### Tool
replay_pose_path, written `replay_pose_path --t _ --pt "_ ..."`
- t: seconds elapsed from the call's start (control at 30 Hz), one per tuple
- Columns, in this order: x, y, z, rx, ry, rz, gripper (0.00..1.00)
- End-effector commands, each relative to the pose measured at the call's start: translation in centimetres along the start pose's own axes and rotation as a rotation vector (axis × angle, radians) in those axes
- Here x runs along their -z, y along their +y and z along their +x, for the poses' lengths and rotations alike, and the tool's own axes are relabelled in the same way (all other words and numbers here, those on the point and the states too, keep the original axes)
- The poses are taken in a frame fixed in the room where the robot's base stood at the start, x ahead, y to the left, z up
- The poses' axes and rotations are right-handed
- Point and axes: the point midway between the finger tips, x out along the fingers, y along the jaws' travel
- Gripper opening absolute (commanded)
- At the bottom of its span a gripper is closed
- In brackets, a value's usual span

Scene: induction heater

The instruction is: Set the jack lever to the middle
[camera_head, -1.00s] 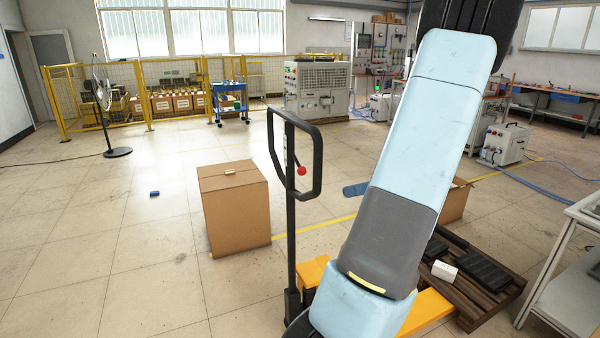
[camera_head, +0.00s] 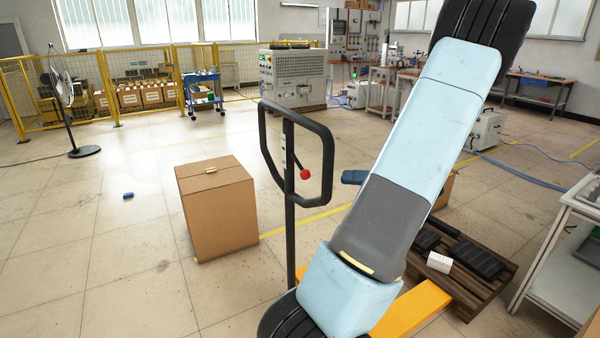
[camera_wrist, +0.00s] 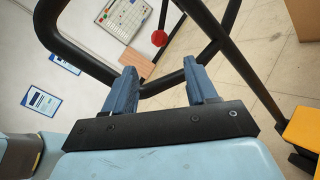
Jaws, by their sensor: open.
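The jack handle, a black loop (camera_head: 328,150) on an upright post, stands left of my arm in the head view. The jack lever, a small stalk with a red knob (camera_head: 304,174), shows inside the loop. In the wrist view the red knob (camera_wrist: 159,38) lies beyond my gripper (camera_wrist: 162,88), above the gap between the fingers. My gripper's two blue fingers are apart with nothing held. The black handle tube (camera_wrist: 165,82) crosses behind the gap; I cannot tell whether the fingers touch it.
The jack's yellow fork (camera_head: 415,305) runs under my arm toward a wooden pallet (camera_head: 468,292). A cardboard box (camera_head: 218,215) stands left of the handle. A metal table (camera_head: 560,255) is at the right. The floor at the left is mostly clear.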

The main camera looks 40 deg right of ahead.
Motion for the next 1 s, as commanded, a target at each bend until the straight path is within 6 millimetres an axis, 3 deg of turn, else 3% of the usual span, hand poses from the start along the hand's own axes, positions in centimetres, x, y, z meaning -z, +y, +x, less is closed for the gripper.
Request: replay_pose_path --t 0.17,0.7,1.0 --pt "0.0 0.1 1.2 0.01 -0.009 0.001 0.57" --pt "-0.1 -0.1 9.8 0.018 -0.014 0.0 0.57" --pt "-0.1 -0.2 12.2 0.019 -0.015 0.0 0.57"
